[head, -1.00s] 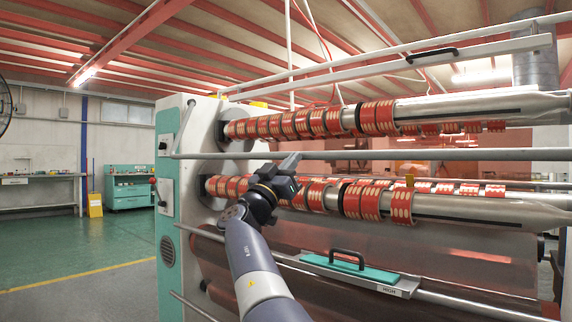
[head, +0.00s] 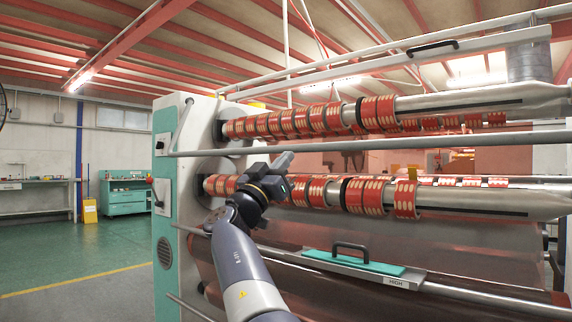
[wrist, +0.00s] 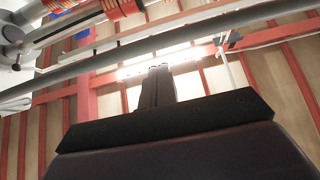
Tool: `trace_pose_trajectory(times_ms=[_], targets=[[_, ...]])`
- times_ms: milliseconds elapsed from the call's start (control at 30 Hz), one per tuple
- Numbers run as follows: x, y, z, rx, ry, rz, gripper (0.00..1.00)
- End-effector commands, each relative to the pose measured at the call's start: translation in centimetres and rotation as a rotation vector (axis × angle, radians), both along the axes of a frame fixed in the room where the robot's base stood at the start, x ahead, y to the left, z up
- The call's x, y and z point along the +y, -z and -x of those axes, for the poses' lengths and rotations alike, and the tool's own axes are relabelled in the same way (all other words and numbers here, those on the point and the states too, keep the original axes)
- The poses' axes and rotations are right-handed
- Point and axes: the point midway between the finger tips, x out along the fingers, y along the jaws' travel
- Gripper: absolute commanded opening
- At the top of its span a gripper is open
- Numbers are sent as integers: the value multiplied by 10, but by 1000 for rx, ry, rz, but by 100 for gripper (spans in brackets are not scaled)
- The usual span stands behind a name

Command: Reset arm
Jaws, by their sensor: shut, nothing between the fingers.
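My gripper (head: 283,162) is at the end of my raised arm, in front of the left part of the lower shaft (head: 450,201). Its fingers are together with nothing between them and point up and to the right. In the wrist view my gripper (wrist: 157,72) points up toward the ceiling, its dark fingers side by side. Red and cream tape rolls (head: 369,194) sit along the lower shaft, and my gripper hides some of them. Whether it touches any roll, I cannot tell.
An upper shaft (head: 480,103) carries more tape rolls (head: 378,114). A long grey bar (head: 400,143) crosses between the shafts, close above my gripper. A teal plate with a black handle (head: 352,259) lies below right. Open green floor (head: 60,250) is at left.

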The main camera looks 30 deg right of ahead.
Motion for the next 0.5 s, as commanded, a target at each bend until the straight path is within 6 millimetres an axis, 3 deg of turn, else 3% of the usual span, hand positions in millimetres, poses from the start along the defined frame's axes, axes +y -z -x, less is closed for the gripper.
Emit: trace_pose_trajectory(times_ms=[200,500], targets=[[-6,43,0,1,3,1,0],[-10,72,-1,-5,3,2,0]])
